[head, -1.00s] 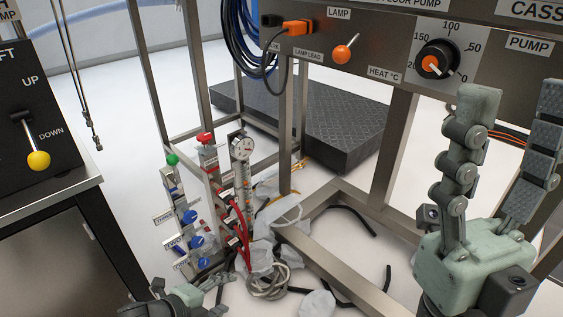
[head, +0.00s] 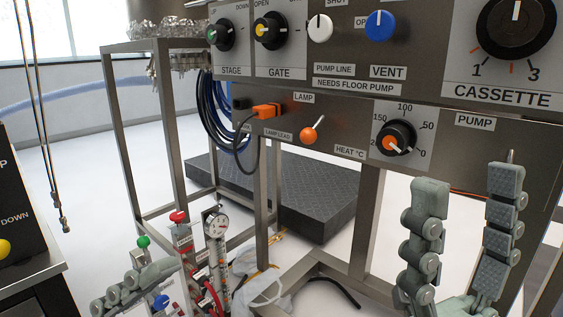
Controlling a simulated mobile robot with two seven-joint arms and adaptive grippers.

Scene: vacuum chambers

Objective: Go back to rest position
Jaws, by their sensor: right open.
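My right gripper (head: 466,226) stands at the lower right in the head view, fingers pointing up and spread apart with nothing between them. It is in front of the frame below the control panel (head: 340,70), apart from the knobs. My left gripper (head: 140,283) shows only in part at the lower left, in front of the valve stand. Its fingers are partly cut off by the bottom edge, so its opening cannot be told.
The panel carries a heat knob (head: 396,138), an orange-tipped lamp lever (head: 312,129) and a cassette knob (head: 515,20). A lift box (head: 22,205) stands at left. A dark slab (head: 310,205) lies behind.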

